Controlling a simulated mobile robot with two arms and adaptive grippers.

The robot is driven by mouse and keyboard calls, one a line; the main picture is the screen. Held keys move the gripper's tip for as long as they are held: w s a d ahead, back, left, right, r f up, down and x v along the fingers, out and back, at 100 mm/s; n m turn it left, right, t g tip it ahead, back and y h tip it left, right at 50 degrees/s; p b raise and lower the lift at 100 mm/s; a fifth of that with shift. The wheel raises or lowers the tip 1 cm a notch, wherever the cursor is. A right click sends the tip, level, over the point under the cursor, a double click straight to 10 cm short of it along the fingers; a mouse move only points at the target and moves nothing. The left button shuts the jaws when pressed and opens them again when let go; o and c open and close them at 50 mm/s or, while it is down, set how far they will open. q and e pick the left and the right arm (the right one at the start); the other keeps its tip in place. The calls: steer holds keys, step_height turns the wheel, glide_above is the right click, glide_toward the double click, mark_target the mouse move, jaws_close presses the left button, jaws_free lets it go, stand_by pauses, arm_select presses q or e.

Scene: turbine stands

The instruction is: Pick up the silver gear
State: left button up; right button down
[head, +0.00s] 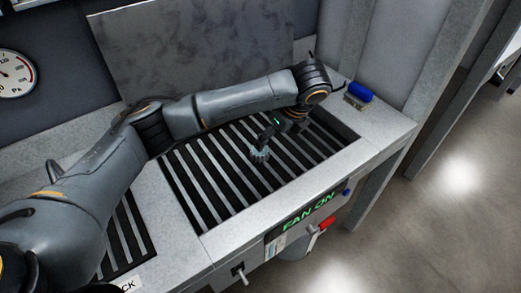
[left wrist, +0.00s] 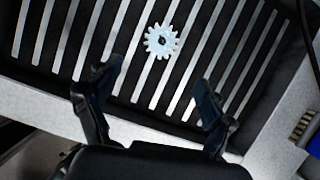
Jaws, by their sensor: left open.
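The silver gear (left wrist: 161,41) lies on the slatted grate in the left wrist view, ahead of the fingertips and between their lines. In the head view the gear (head: 260,155) is a small toothed disc on the grate. My left gripper (head: 268,133) is open and empty, just behind and slightly above the gear in the picture. In the left wrist view its two fingers (left wrist: 157,88) are spread wide, with bare slats between them. I cannot tell the height of the fingers above the grate. My right gripper is in neither view.
The slatted grate (head: 205,197) is set in a pale grey bench top. A brush with a blue handle (head: 359,92) lies at its right end. A lit "FAN ON" sign (head: 309,212) and a red handle (head: 327,223) are on the front. A back panel (head: 190,50) stands behind.

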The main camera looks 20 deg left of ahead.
mark_target(265, 154)
arm_select(q)
steer(key=x, duration=0.3)
steer(key=shift+w+a+f, duration=0.1)
steer(key=shift+a+f, duration=0.1)
steer(key=shift+f, duration=0.05)
steer(key=x, duration=0.3)
steer(key=shift+w+a, duration=0.1)
steer(key=shift+a, duration=0.1)
steer(key=x, duration=0.3)
steer(key=shift+a+f+p, duration=0.1)
steer(key=shift+p, duration=0.2)
steer(key=shift+w+f, duration=0.1)
steer(key=c, duration=1.7)
jaws_close()
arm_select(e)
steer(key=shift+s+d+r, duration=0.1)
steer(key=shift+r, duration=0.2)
